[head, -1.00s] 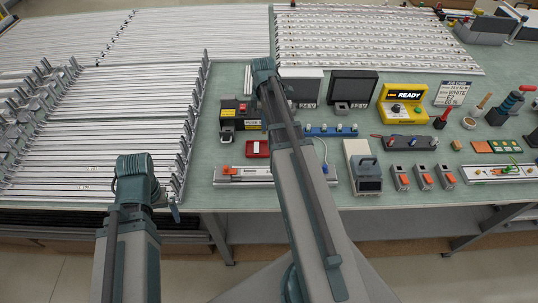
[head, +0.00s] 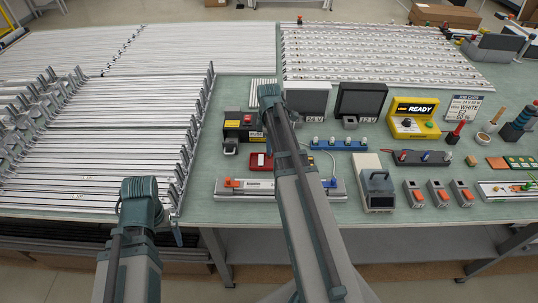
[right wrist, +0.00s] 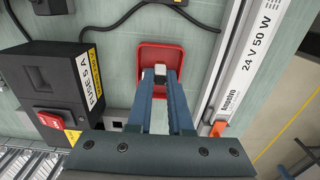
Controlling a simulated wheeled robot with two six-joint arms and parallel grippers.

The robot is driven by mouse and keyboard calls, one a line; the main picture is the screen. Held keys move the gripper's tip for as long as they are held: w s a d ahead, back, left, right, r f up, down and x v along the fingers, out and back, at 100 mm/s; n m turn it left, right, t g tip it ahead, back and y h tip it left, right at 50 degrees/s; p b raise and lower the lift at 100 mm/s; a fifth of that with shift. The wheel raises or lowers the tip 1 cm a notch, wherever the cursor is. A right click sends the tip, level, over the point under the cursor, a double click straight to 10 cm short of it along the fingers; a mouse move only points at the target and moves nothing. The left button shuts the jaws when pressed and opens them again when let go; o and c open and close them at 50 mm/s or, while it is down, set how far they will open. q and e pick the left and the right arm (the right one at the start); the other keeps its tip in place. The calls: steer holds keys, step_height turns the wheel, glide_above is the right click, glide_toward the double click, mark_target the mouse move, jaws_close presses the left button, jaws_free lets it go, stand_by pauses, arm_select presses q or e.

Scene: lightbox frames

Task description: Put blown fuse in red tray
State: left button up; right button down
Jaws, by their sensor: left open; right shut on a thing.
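The red tray (head: 260,162) lies on the bench beside the black fuse box (head: 238,125), partly hidden behind my right arm. In the right wrist view the red tray (right wrist: 147,56) is right under the fingertips. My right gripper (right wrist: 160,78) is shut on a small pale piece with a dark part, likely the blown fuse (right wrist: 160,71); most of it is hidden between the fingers. It is over the tray; whether it touches the tray floor I cannot tell. My left arm shows at the lower left of the head view, but its gripper is hidden.
The fuse box (right wrist: 62,80), labelled FUSE 5 A, stands left of the tray in the wrist view. A long lamp driver (right wrist: 240,85) marked 24 V 50 W lies to the right. A black cable runs above the tray. Rails fill the bench's left side.

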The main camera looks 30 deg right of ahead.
mark_target(269, 157)
step_height(269, 157, down, 3)
steer(key=shift+f+b, duration=0.1)
steer(key=shift+b, duration=1.1)
steer(key=c, duration=1.3)
jaws_free()
steer(key=o, duration=0.5)
steer(key=shift+c, duration=0.2)
